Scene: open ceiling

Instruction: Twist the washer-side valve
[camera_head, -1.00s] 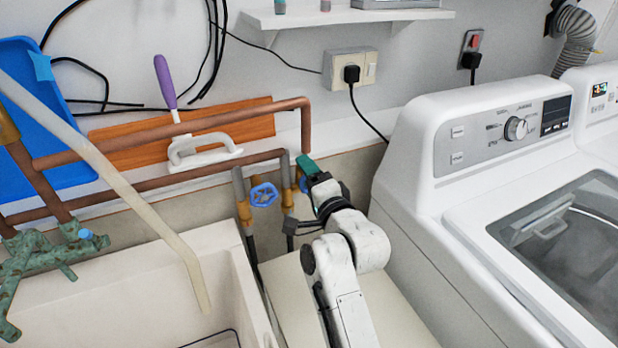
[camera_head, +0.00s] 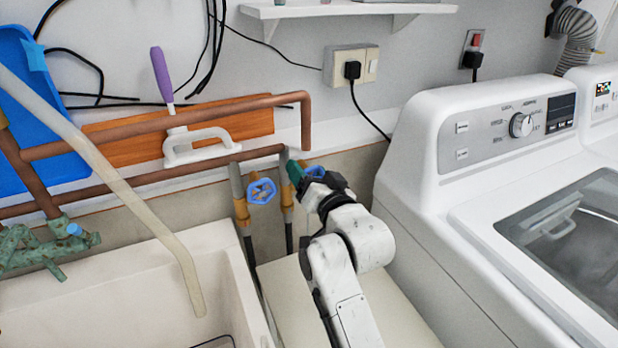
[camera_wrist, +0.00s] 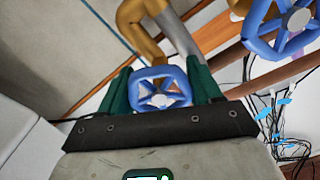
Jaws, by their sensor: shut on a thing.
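Two blue valve wheels sit on brass-and-grey pipes behind the sink. In the head view the left wheel (camera_head: 261,191) is in plain sight, and it also shows at the upper right of the wrist view (camera_wrist: 281,27). The washer-side valve (camera_wrist: 159,89) is a blue spoked wheel between the green fingers of my gripper (camera_wrist: 160,92). The fingers lie on either side of its rim and are shut on it. In the head view my gripper (camera_head: 297,173) is at the right pipe, and my wrist hides most of that wheel.
The white washer (camera_head: 410,215) stands close to the right of my arm. The sink (camera_head: 120,290) is at the left, with a pale hose (camera_head: 120,185) across it. Copper pipes (camera_head: 170,130) run along the wall above the valves.

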